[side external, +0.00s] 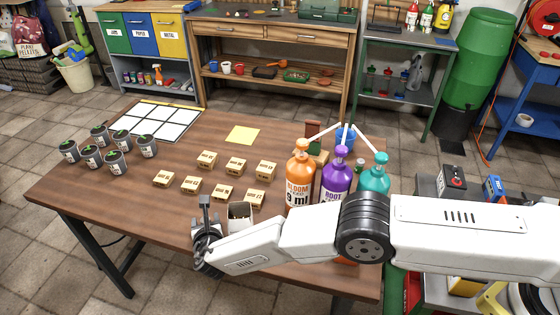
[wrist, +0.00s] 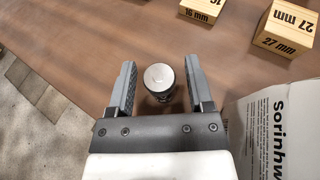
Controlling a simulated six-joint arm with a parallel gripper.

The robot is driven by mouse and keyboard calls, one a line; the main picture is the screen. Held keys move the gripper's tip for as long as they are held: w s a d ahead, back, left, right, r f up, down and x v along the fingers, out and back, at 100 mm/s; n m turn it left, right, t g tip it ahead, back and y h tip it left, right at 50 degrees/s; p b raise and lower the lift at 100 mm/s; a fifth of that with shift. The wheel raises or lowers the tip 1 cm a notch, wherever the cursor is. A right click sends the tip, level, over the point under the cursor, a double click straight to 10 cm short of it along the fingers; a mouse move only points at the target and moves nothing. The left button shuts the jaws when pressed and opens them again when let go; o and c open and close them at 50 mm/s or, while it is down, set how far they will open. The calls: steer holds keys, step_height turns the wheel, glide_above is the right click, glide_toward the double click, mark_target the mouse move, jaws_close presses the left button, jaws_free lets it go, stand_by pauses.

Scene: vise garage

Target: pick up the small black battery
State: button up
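My gripper (wrist: 158,88) is open, its two dark fingers pointing away from the wrist over the brown wooden table. Between the fingers stands a small dark cylinder with a round silver top, which looks like the small black battery (wrist: 158,77). A gap shows on its left side; on the right the gap to the finger is narrower, and I cannot tell if they touch. In the side external view my gripper (side external: 205,218) is low at the table's front edge, beside a small open white box. The battery cannot be made out there.
Several wooden blocks marked in mm (side external: 235,164) lie beyond my gripper; one block (wrist: 285,30) is close at right. The printed white box (side external: 240,214) is just right of my gripper. Bottles (side external: 299,175) stand farther right. Grey pots (side external: 90,157) and a white grid (side external: 155,122) are left.

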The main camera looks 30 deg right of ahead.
jaws_close()
steer(key=shift+r, duration=0.25)
steer(key=shift+r, duration=4.8)
